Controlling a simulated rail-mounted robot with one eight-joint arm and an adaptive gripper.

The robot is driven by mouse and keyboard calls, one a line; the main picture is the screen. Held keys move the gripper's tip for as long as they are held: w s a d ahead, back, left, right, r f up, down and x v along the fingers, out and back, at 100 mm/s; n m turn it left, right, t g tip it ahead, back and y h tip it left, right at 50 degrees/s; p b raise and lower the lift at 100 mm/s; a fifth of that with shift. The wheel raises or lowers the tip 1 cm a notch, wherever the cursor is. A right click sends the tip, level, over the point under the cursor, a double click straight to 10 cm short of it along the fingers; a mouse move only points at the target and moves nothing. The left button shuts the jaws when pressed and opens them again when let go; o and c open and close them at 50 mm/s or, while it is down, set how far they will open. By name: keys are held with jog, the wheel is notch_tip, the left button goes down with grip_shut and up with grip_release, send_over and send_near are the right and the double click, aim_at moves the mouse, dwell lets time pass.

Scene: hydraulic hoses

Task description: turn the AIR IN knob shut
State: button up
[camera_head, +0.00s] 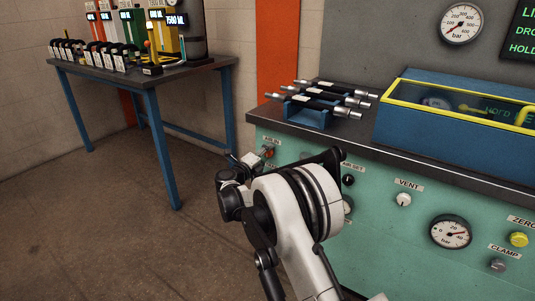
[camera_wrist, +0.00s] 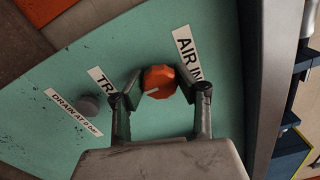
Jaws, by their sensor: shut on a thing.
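The AIR IN knob (camera_wrist: 160,80) is an orange, faceted knob with a pale pointer line on the green panel, beside the AIR IN label (camera_wrist: 186,55). In the wrist view my gripper (camera_wrist: 161,93) has one finger on each side of the knob and is shut on it. The pointer line lies nearly level in that view. In the head view the knob (camera_head: 268,153) shows small and partly hidden at the panel's left end, with my gripper (camera_head: 254,160) at it and my arm in front.
A grey knob (camera_wrist: 88,107) marked DRAIN sits left of my gripper in the wrist view. In the head view, the VENT knob (camera_head: 403,199), a gauge (camera_head: 451,232) and a yellow ZERO button (camera_head: 518,239) lie to the right. Hoses (camera_head: 325,103) rest on the bench above.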

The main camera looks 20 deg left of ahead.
jog(key=o, duration=1.2)
jog(key=shift+c, duration=0.2)
jog(key=v, duration=1.2)
